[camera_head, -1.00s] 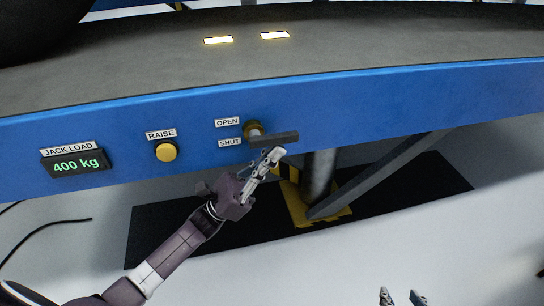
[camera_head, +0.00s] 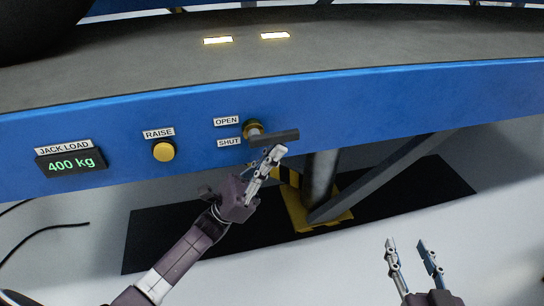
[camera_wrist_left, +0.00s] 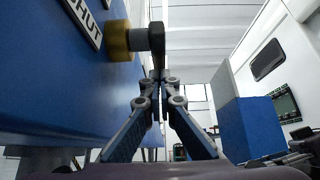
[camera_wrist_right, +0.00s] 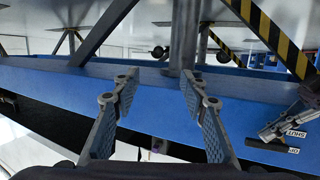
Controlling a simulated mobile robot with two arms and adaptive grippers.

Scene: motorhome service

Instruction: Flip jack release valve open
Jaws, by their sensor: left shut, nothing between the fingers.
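The jack release valve is a brass-coloured fitting with a dark grey lever (camera_head: 276,137) on the blue beam. In the head view the lever points right, tilted slightly up, beside the OPEN label (camera_head: 226,121) and the SHUT label (camera_head: 229,142). My left gripper (camera_head: 277,153) is shut and empty, with its tips just below the lever. In the left wrist view the brass fitting (camera_wrist_left: 117,40) and lever (camera_wrist_left: 156,45) stand just past the closed fingertips (camera_wrist_left: 158,76); I cannot tell whether they touch. My right gripper (camera_head: 406,243) is open and empty at the lower right, away from the valve.
The blue beam (camera_head: 400,100) also carries a yellow RAISE button (camera_head: 163,151) and a JACK LOAD display (camera_head: 72,162) reading 400 kg. A grey jack post (camera_head: 320,175) and diagonal brace (camera_head: 385,172) stand below over a black mat (camera_head: 165,225). Floor at the lower right is open.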

